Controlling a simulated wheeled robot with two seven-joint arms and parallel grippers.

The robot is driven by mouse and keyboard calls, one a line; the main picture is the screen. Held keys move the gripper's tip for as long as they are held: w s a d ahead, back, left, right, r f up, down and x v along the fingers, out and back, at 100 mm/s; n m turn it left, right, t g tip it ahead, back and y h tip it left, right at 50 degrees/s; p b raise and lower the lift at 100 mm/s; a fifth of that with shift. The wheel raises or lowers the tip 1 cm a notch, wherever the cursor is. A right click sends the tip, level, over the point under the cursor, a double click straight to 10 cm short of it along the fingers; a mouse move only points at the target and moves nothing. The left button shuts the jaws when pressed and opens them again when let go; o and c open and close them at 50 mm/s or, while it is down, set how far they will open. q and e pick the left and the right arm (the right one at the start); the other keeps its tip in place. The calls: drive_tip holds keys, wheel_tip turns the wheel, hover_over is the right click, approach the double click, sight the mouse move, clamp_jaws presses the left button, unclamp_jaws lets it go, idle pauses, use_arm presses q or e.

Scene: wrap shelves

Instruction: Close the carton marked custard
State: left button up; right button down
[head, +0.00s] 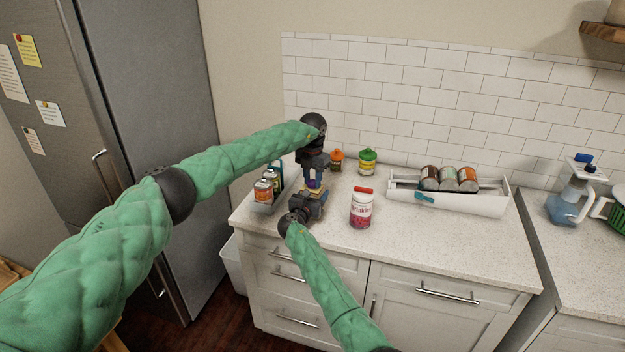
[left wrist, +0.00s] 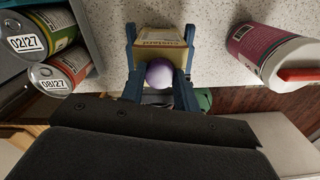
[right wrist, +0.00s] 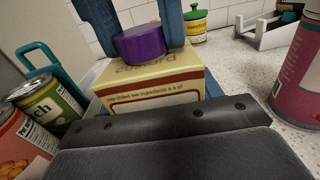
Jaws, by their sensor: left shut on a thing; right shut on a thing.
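The custard carton (right wrist: 155,80) is a cream and brown box, seen close in the right wrist view. It also shows in the left wrist view (left wrist: 162,42). My right gripper (head: 312,200) is shut on its body from the front; its fingertips are mostly hidden. A purple cap (right wrist: 140,42) is at the carton's top, and it also shows in the left wrist view (left wrist: 160,73). My left gripper (head: 313,180) comes from above, its blue fingers on both sides of the cap, shut on it. I cannot tell whether the cap is seated on the carton.
A grey caddy with cans (head: 268,188) stands close on the left. A pink and white sprinkles tub (head: 361,210) stands to the right. Orange (head: 337,160) and green-lidded (head: 367,162) jars are behind. The counter front is clear.

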use_arm(q)
drive_tip(key=m, duration=0.7)
drive_tip(key=shift+w+a+r, duration=0.1)
drive_tip(key=shift+w, duration=0.05)
drive_tip(key=m, duration=0.5)
drive_tip(key=shift+m, duration=0.4)
drive_tip(key=o, duration=1.1)
drive_tip(key=shift+r, duration=2.15)
drive_tip(key=shift+c, duration=0.5)
